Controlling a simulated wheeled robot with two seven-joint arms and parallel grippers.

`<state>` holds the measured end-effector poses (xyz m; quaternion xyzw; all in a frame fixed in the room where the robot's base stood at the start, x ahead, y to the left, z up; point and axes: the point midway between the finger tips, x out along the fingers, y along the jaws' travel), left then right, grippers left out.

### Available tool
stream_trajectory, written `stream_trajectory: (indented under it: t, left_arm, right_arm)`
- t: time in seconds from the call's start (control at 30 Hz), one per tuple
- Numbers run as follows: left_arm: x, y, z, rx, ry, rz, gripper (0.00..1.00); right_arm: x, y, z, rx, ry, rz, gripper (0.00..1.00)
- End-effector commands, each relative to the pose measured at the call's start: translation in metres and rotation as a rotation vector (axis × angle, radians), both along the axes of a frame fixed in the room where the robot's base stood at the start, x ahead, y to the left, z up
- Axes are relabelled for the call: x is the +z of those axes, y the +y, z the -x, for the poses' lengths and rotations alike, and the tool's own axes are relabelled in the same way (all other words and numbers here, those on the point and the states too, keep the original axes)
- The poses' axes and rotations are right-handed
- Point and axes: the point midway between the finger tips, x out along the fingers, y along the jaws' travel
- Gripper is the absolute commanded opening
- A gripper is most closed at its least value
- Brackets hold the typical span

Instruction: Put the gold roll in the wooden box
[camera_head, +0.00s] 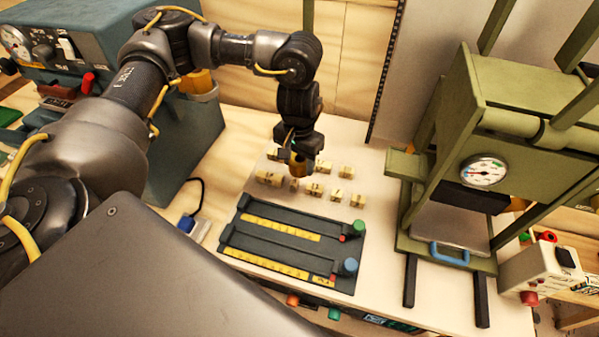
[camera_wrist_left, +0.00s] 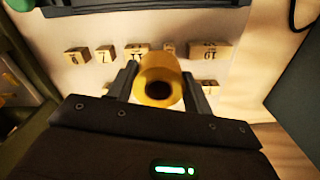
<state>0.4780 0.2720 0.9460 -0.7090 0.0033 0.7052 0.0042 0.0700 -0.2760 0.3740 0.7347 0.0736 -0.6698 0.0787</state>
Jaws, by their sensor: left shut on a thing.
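The gold roll (camera_wrist_left: 161,70) is a short hollow cylinder held between the two fingers of my left gripper (camera_wrist_left: 158,84) in the left wrist view, with its dark bore facing the camera. In the head view my left gripper (camera_head: 294,146) points down over the far part of the table. The gold roll (camera_head: 299,165) shows at its fingertips, above or among small wooden blocks; its exact height is hard to tell. I cannot make out a wooden box in either view. My right gripper is not in view.
Several marked wooden blocks (camera_head: 314,189) lie below the left gripper. A dark panel with yellow scales (camera_head: 280,252) lies nearer on the pale table. A green press with a gauge (camera_head: 484,171) stands right; a blue-grey machine (camera_head: 182,150) stands left.

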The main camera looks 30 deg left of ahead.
Motion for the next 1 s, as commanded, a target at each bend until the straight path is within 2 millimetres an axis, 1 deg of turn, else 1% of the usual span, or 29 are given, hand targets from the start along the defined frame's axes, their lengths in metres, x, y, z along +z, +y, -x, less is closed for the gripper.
stream_trajectory:
  t: [0.03, 0.1, 0.2, 0.33, 0.57, 0.67, 0.8, 0.9, 1.0]
  left_arm:
    - [-0.008, 0.006, -0.008, 0.009, 0.005, -0.001, 0.22]
    - [-0.024, 0.011, -0.017, 0.007, 0.006, 0.000, 0.22]
    - [-0.040, 0.017, -0.030, 0.005, 0.004, 0.000, 0.22]
    - [-0.052, 0.022, -0.040, 0.002, 0.002, 0.000, 0.22]
    - [-0.057, 0.025, -0.044, -0.001, 0.000, -0.001, 0.22]
    - [-0.068, 0.028, -0.048, 0.002, 0.005, -0.001, 0.22]
    - [-0.087, 0.027, -0.047, 0.000, 0.005, 0.000, 0.22]
    - [-0.093, 0.027, -0.047, 0.000, 0.003, -0.001, 0.22]
    - [-0.093, 0.027, -0.048, -0.001, 0.002, -0.001, 0.22]
  right_arm:
    - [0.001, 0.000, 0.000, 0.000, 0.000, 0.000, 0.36]
    - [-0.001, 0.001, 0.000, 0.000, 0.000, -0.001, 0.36]
    - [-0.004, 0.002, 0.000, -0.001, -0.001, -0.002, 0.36]
    - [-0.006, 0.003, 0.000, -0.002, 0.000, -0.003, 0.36]
    - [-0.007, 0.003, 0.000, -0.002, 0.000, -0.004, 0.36]
    - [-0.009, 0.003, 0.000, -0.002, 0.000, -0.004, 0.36]
    - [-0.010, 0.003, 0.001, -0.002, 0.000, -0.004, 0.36]
    - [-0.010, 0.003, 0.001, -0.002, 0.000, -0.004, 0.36]
    - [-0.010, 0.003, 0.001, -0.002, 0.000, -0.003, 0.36]
